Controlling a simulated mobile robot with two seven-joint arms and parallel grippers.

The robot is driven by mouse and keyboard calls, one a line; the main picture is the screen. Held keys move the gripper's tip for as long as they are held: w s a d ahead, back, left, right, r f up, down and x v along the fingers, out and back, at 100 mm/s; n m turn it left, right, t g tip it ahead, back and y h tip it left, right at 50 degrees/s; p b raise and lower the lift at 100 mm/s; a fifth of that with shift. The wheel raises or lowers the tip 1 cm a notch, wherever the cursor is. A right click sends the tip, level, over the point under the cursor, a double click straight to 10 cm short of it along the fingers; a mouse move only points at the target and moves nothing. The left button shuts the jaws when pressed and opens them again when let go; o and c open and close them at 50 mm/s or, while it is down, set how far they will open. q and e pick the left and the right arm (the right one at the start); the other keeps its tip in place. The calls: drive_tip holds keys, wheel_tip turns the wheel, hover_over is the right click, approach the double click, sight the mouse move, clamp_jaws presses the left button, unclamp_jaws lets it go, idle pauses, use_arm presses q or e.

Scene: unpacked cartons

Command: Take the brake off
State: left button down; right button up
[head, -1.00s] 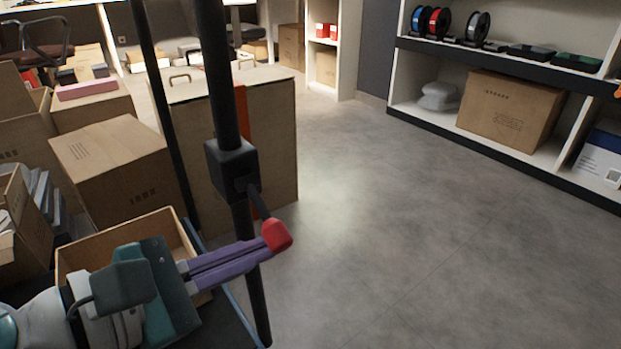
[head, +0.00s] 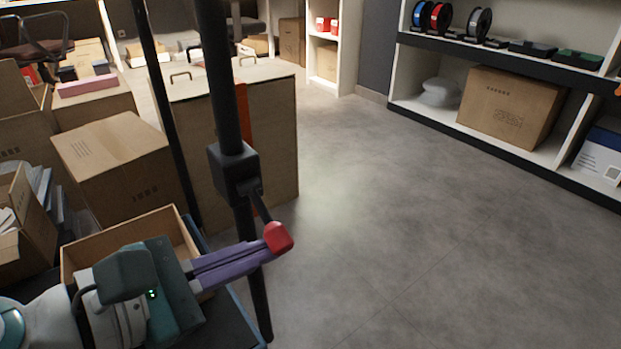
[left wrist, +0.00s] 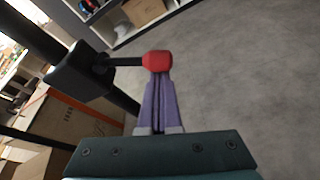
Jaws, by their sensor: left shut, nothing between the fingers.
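The brake is a black lever with a red knob (head: 278,238), set on a black block (head: 234,170) on an upright black post. The lever slants down to the right from the block. My left gripper (head: 268,252) has its purple fingers shut together with nothing between them, and their tips are at the red knob. In the left wrist view the red knob (left wrist: 157,61) sits right at the tips of the closed fingers (left wrist: 158,80), and the lever runs left to the block (left wrist: 80,70). Whether the tips touch the knob I cannot tell for sure. My right gripper is not seen.
An open carton (head: 130,240) lies below and behind my left gripper. Cartons (head: 125,165) crowd the left, and a tall wooden panel (head: 275,140) stands behind the post. The grey floor (head: 430,240) to the right is clear, up to shelves (head: 500,55).

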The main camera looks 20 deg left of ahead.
use_arm(q)
drive_tip(key=shift+r, duration=0.15)
drive_tip(key=r+n+g+h+p, duration=0.1)
drive_tip(key=n+p, duration=0.1)
drive_tip(key=p, duration=0.1)
drive_tip(key=d+r+n+h+p, duration=0.1)
drive_tip(key=r+n+p, duration=0.1)
drive_tip(key=p, duration=0.2)
drive_tip(key=s+r+n+g+h+p, duration=0.1)
drive_tip(key=r+n+p, duration=0.1)
drive_tip(key=n+p, duration=0.1)
drive_tip(key=shift+d+g+p, duration=0.15)
drive_tip(key=shift+g+p, duration=0.15)
drive_tip(key=shift+p, duration=0.15)
drive_tip(key=shift+r, duration=0.1)
drive_tip(key=shift+r+p, duration=0.75)
drive_tip(key=shift+p, duration=0.1)
drive_tip(key=shift+f, duration=0.1)
